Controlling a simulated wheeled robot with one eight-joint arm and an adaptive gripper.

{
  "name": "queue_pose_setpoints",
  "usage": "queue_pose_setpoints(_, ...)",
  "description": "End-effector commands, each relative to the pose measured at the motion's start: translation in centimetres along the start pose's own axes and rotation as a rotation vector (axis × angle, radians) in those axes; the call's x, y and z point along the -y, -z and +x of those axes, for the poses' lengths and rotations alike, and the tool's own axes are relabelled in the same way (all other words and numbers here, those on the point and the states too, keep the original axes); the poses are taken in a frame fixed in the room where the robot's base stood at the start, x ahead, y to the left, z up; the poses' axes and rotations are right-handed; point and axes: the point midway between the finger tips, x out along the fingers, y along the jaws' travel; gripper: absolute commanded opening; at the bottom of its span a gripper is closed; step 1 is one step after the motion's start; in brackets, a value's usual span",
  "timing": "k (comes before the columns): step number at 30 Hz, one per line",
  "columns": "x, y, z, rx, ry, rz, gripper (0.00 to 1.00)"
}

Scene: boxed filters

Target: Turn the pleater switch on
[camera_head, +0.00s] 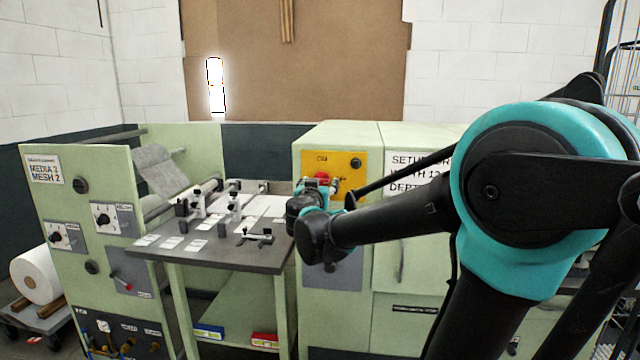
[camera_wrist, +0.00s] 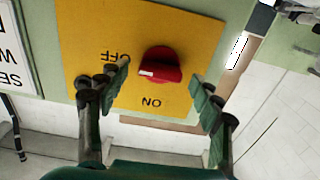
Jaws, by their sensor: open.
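The pleater switch is a red rotary knob (camera_wrist: 160,66) on a yellow panel (camera_wrist: 85,22). The wrist view shows its ON and OFF labels upside down. The knob's white mark points left in that view, nearer the OFF label than the ON label. My gripper (camera_wrist: 158,86) is open, with one green-padded finger on each side of the knob and a gap to it on both sides. In the head view, the yellow panel (camera_head: 341,160) is on the green cabinet, and my gripper (camera_head: 320,190) partly covers the red knob (camera_head: 321,176).
A black round button (camera_head: 356,163) is on the panel's right side. A dark table (camera_head: 205,252) with clamps and white sheets stands left of the cabinet. A green machine (camera_head: 88,220) with dials is farther left. A sign (camera_head: 410,175) is right of the panel, partly behind my arm.

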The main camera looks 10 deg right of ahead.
Motion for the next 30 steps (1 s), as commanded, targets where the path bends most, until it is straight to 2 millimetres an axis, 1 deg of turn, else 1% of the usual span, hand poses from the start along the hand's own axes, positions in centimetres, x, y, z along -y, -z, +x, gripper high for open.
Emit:
queue_pose_setpoints(4,-0.03,-0.02,0.8,0.0,-0.001,0.0,0.66)
queue_pose_setpoints(12,-0.02,-0.03,0.91,0.0,0.0,0.0,0.66)
queue_pose_setpoints(13,-0.02,-0.03,0.91,0.0,0.0,0.0,0.64)
queue_pose_setpoints(24,-0.01,-0.02,0.89,0.0,0.0,0.0,0.18)
queue_pose_setpoints(25,-0.01,-0.02,0.89,0.0,0.0,0.0,0.16)
queue_pose_setpoints(30,-0.01,-0.01,0.89,0.0,0.0,-0.009,0.16)
